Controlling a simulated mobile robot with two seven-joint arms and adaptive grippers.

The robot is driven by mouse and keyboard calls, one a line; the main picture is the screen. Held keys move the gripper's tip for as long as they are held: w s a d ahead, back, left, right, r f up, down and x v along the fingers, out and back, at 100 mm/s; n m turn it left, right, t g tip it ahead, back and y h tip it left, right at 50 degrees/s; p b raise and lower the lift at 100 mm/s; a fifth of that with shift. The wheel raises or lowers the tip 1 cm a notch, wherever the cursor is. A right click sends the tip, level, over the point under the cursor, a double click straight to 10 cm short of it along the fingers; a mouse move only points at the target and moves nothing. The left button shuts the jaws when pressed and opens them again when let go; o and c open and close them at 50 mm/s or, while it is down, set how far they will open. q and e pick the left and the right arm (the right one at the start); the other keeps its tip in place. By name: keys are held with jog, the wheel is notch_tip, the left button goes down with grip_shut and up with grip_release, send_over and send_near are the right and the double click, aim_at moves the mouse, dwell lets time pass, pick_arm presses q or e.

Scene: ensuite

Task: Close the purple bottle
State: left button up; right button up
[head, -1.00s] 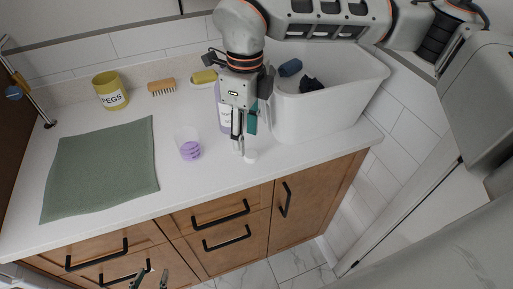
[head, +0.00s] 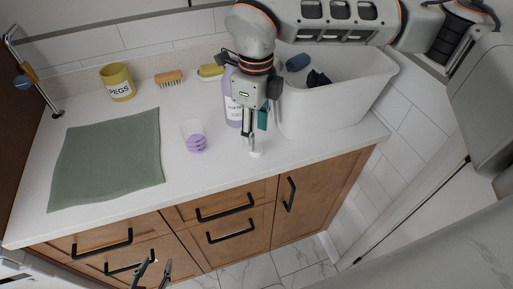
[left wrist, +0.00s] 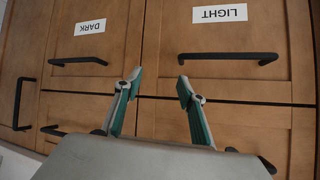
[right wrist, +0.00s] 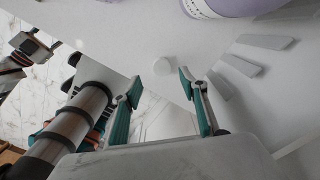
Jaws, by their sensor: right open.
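The purple bottle (head: 232,107) stands on the counter beside the white bin, partly hidden by my right arm. Its lower part shows at the top of the right wrist view (right wrist: 235,5). Its top is hidden, so I cannot tell whether it is capped. A small white round cap (head: 256,154) lies on the counter in front of it. My right gripper (head: 250,142) is open, pointing down just above the cap, which shows between and beyond the fingertips in the right wrist view (right wrist: 163,66). My left gripper (head: 154,268) is open and empty before the drawers.
A clear cup with purple liquid (head: 195,140) stands left of the bottle. A white bin (head: 325,110) holding dark items is close on the right. A green mat (head: 105,160), yellow PEGS pot (head: 118,82), brush (head: 168,78) and yellow sponge (head: 210,71) are further left.

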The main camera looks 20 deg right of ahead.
aim_at(256, 147)
jog(key=shift+w+f+p, duration=0.15)
jog(key=shift+f+p, duration=0.05)
jog(key=shift+f, duration=1.15)
jog(key=shift+w+f+p, duration=0.15)
jog(key=shift+f+p, duration=0.05)
jog(key=shift+f, duration=1.1)
jog(key=c, duration=0.8)
